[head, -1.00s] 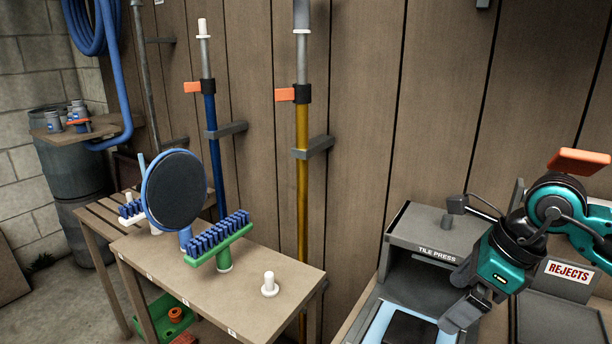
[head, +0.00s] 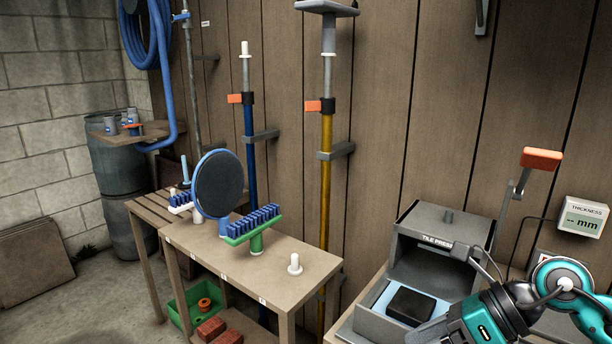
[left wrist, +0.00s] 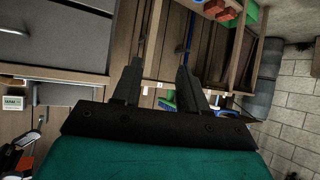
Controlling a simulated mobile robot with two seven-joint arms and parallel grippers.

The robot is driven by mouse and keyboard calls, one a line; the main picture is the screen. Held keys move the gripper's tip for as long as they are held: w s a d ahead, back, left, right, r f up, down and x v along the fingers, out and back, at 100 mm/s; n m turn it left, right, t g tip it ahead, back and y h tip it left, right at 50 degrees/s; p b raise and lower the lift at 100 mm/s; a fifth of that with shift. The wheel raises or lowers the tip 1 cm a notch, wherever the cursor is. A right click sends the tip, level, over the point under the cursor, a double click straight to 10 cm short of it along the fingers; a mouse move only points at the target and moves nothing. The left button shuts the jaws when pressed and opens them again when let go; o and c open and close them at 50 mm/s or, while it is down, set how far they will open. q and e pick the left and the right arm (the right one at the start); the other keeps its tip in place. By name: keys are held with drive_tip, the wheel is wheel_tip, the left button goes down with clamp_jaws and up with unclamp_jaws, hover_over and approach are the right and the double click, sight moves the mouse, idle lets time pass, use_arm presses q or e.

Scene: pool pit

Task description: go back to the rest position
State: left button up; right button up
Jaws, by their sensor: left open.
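In the left wrist view my left gripper (left wrist: 157,78) is open, with nothing between its two dark fingers. That view is upside down, and the bench stands some way beyond the fingertips. My left gripper does not show in the head view. In the head view a teal arm, taken as my right, comes in from the right. Its gripper end (head: 432,331) is in front of the tile press (head: 437,233), partly cut off by the lower edge, so its opening is unclear. A black tile (head: 410,305) lies in the press.
A wooden bench (head: 215,245) holds a round pad (head: 218,185), a green brush (head: 252,226) and a white peg (head: 295,264). A green crate (head: 190,305) and red bricks (head: 210,329) are below. An orange-tipped lever (head: 541,158) and thickness display (head: 583,217) stand right.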

drive_tip(key=a+r+m+t+y+p, duration=0.2)
drive_tip(key=a+r+m+t+y, duration=0.25)
drive_tip(key=a+m+y, duration=0.35)
drive_tip(key=w+d+f+m+t+h+p, duration=0.1)
drive_tip(key=d+f+m+t+h, duration=0.25)
drive_tip(key=m+t, duration=0.45)
drive_tip(key=w+d+f+m+t+h+p, duration=0.1)
drive_tip(key=d+f+m+t+h, duration=0.2)
drive_tip(key=m, duration=1)
use_arm(q)
drive_tip(key=a+r, duration=0.1)
drive_tip(key=s+a+r+p, duration=0.1)
drive_tip(key=shift+s+r+y, duration=0.15)
drive_tip(key=shift+r+y, duration=0.2)
drive_tip(key=shift+y, duration=0.05)
use_arm(e)
drive_tip(key=s+d+f+m+g+h, duration=0.2)
drive_tip(key=s+f+m+h, duration=0.3)
drive_tip(key=f, duration=0.4)
drive_tip(key=s+d+f+m+g+h, duration=0.2)
drive_tip(key=s+f+m+g+h, duration=0.2)
drive_tip(key=s+f+m, duration=0.3)
drive_tip(key=shift+f+m+h, duration=0.35)
drive_tip(key=shift+f+m, duration=0.55)
drive_tip(key=shift+f, duration=0.05)
use_arm(q)
drive_tip(key=shift+d, duration=0.15)
use_arm(e)
drive_tip(key=shift+c, duration=0.3)
